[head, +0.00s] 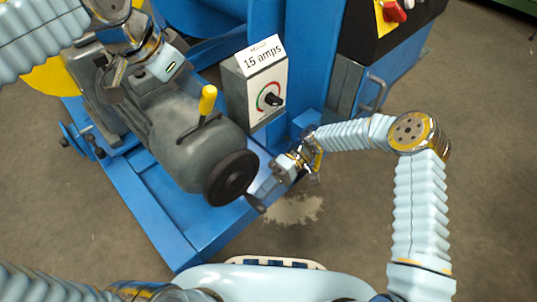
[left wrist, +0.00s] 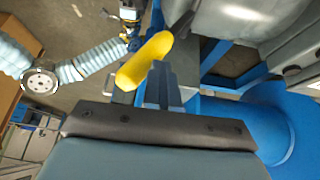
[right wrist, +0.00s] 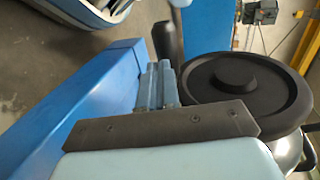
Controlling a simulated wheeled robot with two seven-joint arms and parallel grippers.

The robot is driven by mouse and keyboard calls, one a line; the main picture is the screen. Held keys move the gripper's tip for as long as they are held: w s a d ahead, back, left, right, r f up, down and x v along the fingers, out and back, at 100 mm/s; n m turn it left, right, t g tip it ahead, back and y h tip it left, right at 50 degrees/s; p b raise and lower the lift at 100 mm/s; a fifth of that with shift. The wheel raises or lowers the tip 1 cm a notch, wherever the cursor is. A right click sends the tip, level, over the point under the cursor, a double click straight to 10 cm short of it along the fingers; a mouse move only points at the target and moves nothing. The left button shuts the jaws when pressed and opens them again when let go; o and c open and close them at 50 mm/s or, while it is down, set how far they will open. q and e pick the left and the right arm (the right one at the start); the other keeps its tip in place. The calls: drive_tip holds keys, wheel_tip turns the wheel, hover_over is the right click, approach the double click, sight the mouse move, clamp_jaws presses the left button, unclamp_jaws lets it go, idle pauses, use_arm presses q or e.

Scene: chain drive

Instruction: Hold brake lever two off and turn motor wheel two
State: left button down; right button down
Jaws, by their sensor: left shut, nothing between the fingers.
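The motor is a grey cylinder (head: 180,135) on a blue frame. Its brake lever has a yellow handle (head: 207,100) standing on top; the handle is large in the left wrist view (left wrist: 145,62). My left gripper (head: 115,85) is shut and empty, left of the lever in the head view; in its wrist view its fingers (left wrist: 163,80) overlap the handle's edge, contact unclear. The black motor wheel (head: 230,178) is on the motor's near end and beside the right fingers in the right wrist view (right wrist: 246,90). My right gripper (right wrist: 158,85) is at a dark handle (right wrist: 168,38); its grip is unclear.
A grey box (head: 255,85) with a dial and a "15 amps" sign stands behind the motor. A blue column (head: 305,50) rises behind it. The blue base frame (head: 140,205) runs below the motor. Open floor (head: 480,180) lies to the right.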

drive_tip(key=s+a+g+y, duration=0.6)
drive_tip(key=s+a+g, duration=0.1)
drive_tip(key=s+a, duration=0.2)
drive_tip(key=shift+s+a+r+y, duration=0.15)
drive_tip(key=shift+s+r+y, duration=0.15)
drive_tip(key=shift+s, duration=0.35)
drive_tip(key=shift+g, duration=0.3)
drive_tip(key=shift+f, duration=0.1)
idle(1.4)
drive_tip(key=w+d+f, duration=0.1)
drive_tip(key=w+f, duration=0.1)
drive_tip(key=f, duration=0.4)
drive_tip(key=w+d+f, duration=0.2)
drive_tip(key=f, duration=0.4)
drive_tip(key=shift+d+f, duration=0.3)
drive_tip(key=shift+f, duration=0.05)
